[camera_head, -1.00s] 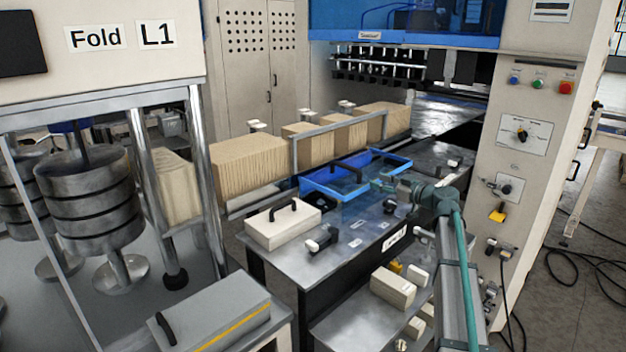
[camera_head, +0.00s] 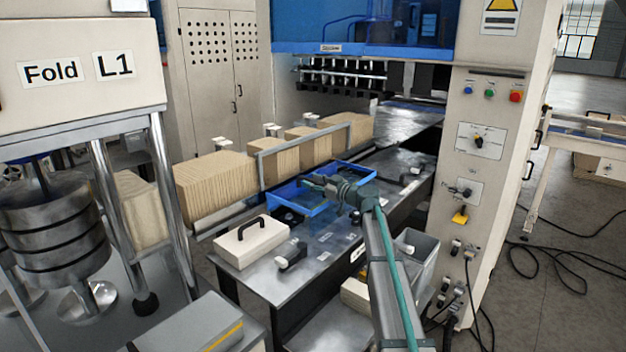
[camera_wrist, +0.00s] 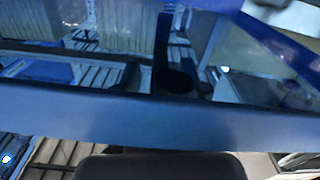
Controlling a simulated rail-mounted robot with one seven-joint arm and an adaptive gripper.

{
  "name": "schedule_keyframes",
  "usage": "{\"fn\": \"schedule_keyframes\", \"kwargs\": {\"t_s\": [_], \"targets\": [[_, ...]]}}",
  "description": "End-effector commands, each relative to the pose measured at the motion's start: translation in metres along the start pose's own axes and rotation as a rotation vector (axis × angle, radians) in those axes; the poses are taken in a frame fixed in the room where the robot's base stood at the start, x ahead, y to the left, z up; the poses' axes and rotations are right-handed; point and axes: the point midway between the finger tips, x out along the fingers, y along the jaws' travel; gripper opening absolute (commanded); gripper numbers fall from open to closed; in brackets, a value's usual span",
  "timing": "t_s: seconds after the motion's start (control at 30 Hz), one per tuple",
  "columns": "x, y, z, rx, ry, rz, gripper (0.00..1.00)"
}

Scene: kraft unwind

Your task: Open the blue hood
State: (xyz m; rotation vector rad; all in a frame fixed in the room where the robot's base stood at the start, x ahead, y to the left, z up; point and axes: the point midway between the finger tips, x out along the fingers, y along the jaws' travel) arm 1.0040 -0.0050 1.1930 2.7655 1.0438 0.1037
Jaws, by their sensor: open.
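The blue hood (camera_head: 287,204) is a low blue frame with a see-through top, on the metal table in the head view. It looks down flat. My gripper (camera_head: 307,182) is open over the hood, and my arm comes in from the lower right. The gripper covers part of the hood, including where its handle was visible. In the wrist view the hood's blue frame bar (camera_wrist: 150,115) crosses the picture close up. A black handle (camera_wrist: 163,45) stands on the clear panel beyond it. I cannot tell whether the fingers touch anything.
A white block with a black handle (camera_head: 252,244) sits left of the hood on the table (camera_head: 275,288). Kraft stacks (camera_head: 215,178) stand behind a metal rail. A control column with buttons (camera_head: 480,150) rises at right. A larger blue machine panel (camera_head: 300,25) hangs above.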

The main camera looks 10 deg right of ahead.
Motion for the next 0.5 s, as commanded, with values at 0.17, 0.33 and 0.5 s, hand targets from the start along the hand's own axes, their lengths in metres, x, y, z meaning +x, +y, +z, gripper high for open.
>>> {"fn": "schedule_keyframes", "kwargs": {"t_s": [0.17,0.33,0.5], "targets": [[0.0031,-0.0003,0.0005,0.0,0.0,0.0,0.43],[0.0028,-0.0003,0.0006,0.0,0.0,0.0,0.4],[0.0027,-0.0003,0.0007,0.0,0.0,0.0,0.12]]}}
